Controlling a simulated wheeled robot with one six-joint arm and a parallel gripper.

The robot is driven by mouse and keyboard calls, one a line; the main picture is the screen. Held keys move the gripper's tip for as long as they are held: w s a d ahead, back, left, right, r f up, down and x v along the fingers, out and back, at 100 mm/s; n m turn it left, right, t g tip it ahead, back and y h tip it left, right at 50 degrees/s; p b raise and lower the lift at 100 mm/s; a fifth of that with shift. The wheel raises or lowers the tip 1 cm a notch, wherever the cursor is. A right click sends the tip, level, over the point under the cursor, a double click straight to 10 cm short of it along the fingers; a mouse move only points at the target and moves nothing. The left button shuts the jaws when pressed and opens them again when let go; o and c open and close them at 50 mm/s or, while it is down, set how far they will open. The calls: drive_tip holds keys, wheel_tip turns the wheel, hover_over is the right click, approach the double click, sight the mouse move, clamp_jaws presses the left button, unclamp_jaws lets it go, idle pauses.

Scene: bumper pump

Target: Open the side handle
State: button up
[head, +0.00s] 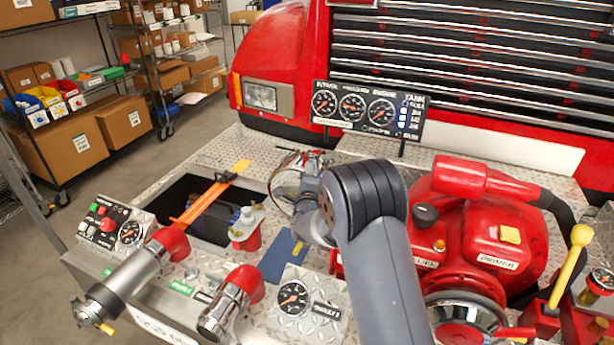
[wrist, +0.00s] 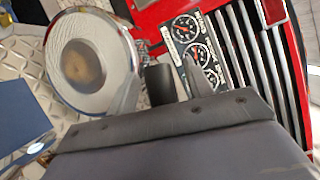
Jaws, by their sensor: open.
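No part is marked as the side handle. A yellow-gripped lever (head: 570,265) stands upright at the right side of the red pump (head: 480,235); an orange bar (head: 208,198) lies across the open bay at the left. I cannot tell which one is meant.
A gauge panel (head: 368,110) stands behind my arm, in front of the red truck's grille (head: 470,65). Two red-and-metal nozzles (head: 232,300) stick out at the front left. A small gauge box (head: 297,298) is near the front edge. Shelves with boxes (head: 125,120) stand at the left.

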clamp_jaws()
idle(0.6)
